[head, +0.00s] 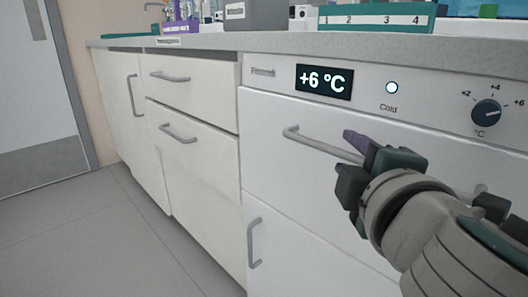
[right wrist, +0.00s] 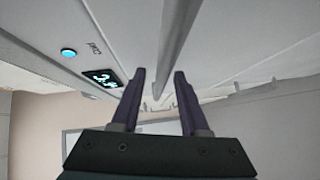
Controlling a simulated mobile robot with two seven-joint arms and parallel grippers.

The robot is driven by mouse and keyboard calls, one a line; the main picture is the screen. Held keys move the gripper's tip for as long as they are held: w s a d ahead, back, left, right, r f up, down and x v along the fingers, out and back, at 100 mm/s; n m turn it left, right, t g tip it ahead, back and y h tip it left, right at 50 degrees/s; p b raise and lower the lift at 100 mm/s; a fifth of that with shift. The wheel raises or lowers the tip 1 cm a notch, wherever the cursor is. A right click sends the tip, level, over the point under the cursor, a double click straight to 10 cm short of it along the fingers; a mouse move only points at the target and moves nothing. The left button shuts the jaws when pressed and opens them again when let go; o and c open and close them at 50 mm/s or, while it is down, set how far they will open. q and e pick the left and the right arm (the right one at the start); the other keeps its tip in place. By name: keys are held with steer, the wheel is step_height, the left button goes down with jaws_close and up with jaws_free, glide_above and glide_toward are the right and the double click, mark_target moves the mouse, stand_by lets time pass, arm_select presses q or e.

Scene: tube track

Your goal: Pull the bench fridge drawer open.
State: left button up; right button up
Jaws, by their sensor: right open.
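The bench fridge drawer (head: 270,160) has a white front that sits flush under the fridge's control panel, so it is shut. Its grey bar handle (head: 318,144) runs across the upper front, and my right gripper hides its right part. My right gripper (head: 350,160) is open at the handle. In the right wrist view the bar (right wrist: 178,45) lines up with the gap between the two purple fingers (right wrist: 160,78). I cannot tell how deep the bar sits between them. My left gripper is not in view.
The fridge panel has a +6 °C display (head: 324,82), a Cold lamp (head: 391,87) and a dial (head: 486,113). Cream drawers and cupboards (head: 195,110) stand to the left. A rack (head: 375,17) stands on the worktop (head: 215,42). The floor (head: 90,235) at left is clear.

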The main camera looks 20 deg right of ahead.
steer(key=shift+c, duration=0.3)
jaws_close()
stand_by(1.1)
